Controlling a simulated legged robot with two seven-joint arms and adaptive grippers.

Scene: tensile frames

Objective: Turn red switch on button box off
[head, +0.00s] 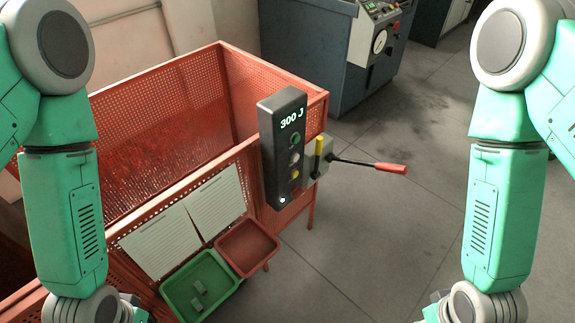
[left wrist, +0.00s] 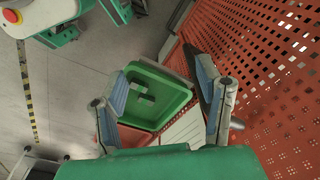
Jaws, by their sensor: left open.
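The dark button box (head: 283,148) stands upright on the red mesh cage's edge, its display reading "300 J". Below the display are a green button, a pale button, a yellow button and a small dark red switch (head: 297,191), with a white round spot near the bottom. Whether the switch is on or off is too small to tell. My left gripper (left wrist: 160,90) is open and empty in the left wrist view, above the green tray (left wrist: 178,72) and apart from the box. My right gripper is only partly visible at the head view's lower right edge.
A grey lever unit (head: 316,168) beside the box has a yellow post and a red-handled lever (head: 390,168) reaching right. Red cage walls (head: 160,120), paper sheets (head: 215,203), a green tray (head: 200,285) and a red tray (head: 247,245) surround it. Floor to the right is clear.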

